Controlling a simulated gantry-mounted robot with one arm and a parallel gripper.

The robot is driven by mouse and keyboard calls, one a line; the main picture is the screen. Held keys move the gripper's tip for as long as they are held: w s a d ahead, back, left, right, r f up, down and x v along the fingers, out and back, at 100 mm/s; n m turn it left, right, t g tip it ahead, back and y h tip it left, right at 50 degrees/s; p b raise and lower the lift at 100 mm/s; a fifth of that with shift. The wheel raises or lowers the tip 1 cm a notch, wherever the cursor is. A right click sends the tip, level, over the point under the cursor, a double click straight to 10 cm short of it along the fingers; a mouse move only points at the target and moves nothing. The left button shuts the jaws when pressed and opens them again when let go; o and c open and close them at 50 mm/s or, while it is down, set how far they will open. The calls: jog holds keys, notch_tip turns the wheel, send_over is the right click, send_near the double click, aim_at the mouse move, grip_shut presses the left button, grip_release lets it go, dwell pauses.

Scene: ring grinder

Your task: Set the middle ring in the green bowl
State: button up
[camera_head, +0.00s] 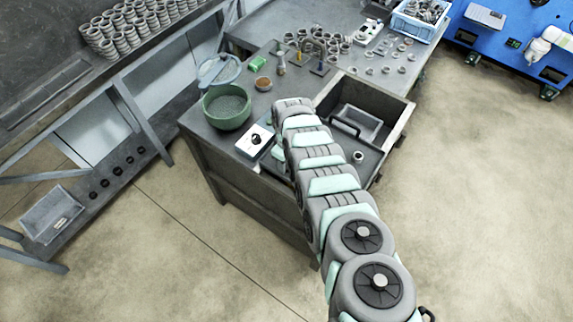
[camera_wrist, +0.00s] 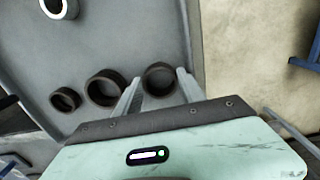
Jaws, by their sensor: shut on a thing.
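My gripper (camera_wrist: 159,74) shows in the wrist view, its two fingers closed on either side of a dark round ring (camera_wrist: 149,82). I cannot tell how far the held ring is above the grey surface. In the head view the arm hides the gripper and these rings. The green bowl (camera_head: 227,121) stands on the bench at the left, apart from the arm.
An open drawer (camera_head: 395,125) holds a grey tray (camera_head: 357,121) and a loose ring (camera_head: 358,157), right of my arm. A control box (camera_head: 255,141), a brown-topped dish (camera_head: 263,84) and a green block (camera_head: 258,63) are near the bowl. Several metal rings lie at the back.

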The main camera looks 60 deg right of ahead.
grip_shut()
